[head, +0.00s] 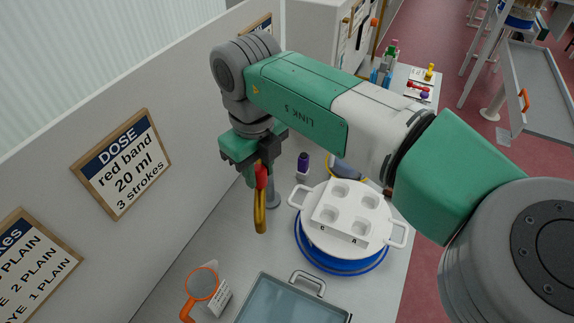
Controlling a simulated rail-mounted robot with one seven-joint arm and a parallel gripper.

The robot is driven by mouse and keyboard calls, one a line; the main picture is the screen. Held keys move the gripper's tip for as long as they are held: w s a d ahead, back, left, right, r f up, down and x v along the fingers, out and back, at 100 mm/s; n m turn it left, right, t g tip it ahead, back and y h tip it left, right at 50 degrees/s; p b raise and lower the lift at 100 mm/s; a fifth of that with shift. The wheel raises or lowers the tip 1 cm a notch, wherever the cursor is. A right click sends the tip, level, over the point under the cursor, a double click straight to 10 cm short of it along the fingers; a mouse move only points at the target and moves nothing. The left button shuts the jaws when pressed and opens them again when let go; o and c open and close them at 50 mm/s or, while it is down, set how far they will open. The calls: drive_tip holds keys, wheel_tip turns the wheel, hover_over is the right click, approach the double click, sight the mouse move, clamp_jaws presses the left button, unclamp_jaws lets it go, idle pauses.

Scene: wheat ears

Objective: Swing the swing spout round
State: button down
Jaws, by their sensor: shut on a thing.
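The swing spout (260,217) is a brass-yellow tube with a red part near its top. It stands out from the grey bench near the wall, left of the white dish. A grey post with a round base shows just behind it. My gripper (259,163) points down from above and is shut on the upper part of the spout. The fingertips partly hide the spout's top, so its pivot is not clear.
A white two-handled dish (375,236) with a welled block sits on a blue round base (340,266). A purple-capped bottle (303,163) stands behind. An orange-rimmed item (189,309) and a handled tray (262,277) are in front. The wall (190,90) bounds the left side.

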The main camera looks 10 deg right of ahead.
drive_tip(key=shift+w+a, duration=0.1)
drive_tip(key=shift+a, duration=0.15)
drive_tip(key=c, duration=1.1)
unclamp_jaws()
wheel_tip(320, 180, up, 8)
drive_tip(key=shift+f+b, duration=0.1)
drive_tip(key=shift+b, duration=0.25)
